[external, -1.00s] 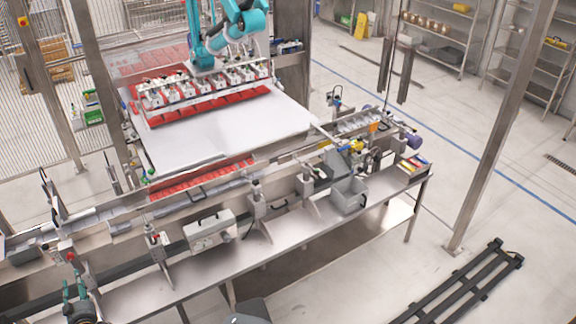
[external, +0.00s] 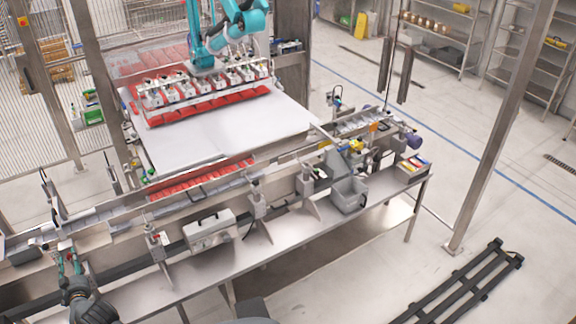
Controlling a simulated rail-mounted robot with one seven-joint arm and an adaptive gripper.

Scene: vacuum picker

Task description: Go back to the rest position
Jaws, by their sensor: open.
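My gripper (external: 68,264) is at the lower left, its thin fingers apart and pointing up in the picture toward the conveyor edge. It appears empty. My dark arm (external: 92,307) comes up behind it from the bottom edge. The fingers overlap the front rail beside a small post, and I cannot tell whether they touch anything.
A grey control box (external: 210,230) and posts stand along the front steel bench (external: 262,262).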

